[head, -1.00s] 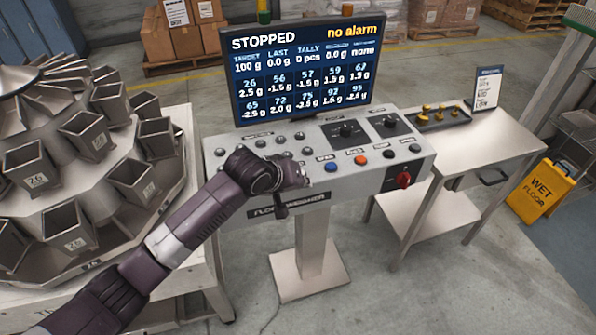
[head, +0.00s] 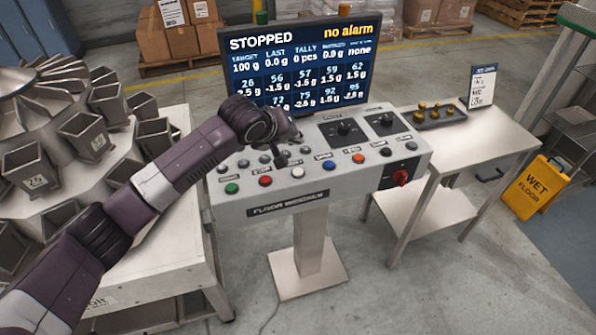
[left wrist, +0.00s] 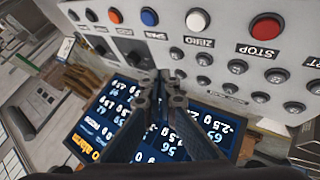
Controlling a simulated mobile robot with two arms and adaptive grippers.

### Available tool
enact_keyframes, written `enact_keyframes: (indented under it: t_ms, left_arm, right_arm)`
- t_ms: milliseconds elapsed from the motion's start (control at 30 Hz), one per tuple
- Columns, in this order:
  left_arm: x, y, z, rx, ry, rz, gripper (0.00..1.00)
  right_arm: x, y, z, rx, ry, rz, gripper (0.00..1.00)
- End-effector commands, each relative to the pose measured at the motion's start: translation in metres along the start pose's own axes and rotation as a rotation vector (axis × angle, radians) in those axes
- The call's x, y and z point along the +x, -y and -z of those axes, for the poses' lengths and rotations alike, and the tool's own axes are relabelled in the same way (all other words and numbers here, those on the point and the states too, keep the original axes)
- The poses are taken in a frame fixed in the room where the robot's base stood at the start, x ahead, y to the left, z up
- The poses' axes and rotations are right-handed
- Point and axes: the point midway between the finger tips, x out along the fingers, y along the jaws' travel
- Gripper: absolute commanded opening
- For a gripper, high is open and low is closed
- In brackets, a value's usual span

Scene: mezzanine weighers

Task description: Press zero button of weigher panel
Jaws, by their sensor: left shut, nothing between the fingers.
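The weigher panel (head: 345,178) is a pale grey sloped console on a pedestal. Its white button (head: 299,173) is in the front row, between a red one and a blue one. In the left wrist view the white button (left wrist: 197,20) has the label ZERO (left wrist: 200,42) beside it. My left gripper (head: 281,160) is shut and empty, pointing down over the panel just behind and left of the white button. In the left wrist view its fingertips (left wrist: 172,77) are together, apart from the white button. My right gripper is not in view.
A screen (head: 296,65) reading STOPPED and no alarm stands behind the panel, partly covered by my left arm. Dark buttons and knobs (head: 343,129) crowd the panel top. A red rotary switch (head: 400,177) is on its front right. A hopper machine (head: 60,170) stands left.

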Motion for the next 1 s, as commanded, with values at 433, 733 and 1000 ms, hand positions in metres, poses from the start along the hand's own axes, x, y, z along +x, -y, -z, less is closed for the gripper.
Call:
enact_keyframes:
  t_ms: [433, 733, 1000]
  left_arm:
    - [0.031, 0.023, -0.023, 0.002, 0.001, 0.001, 0.00]
    - [0.054, 0.040, -0.041, 0.000, 0.002, 0.000, 0.00]
    - [0.061, 0.044, -0.044, 0.000, 0.000, 0.000, 0.00]
  right_arm:
    - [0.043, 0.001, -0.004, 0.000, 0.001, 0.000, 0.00]
    - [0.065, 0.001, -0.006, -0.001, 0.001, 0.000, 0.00]
    - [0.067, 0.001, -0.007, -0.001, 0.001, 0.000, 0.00]
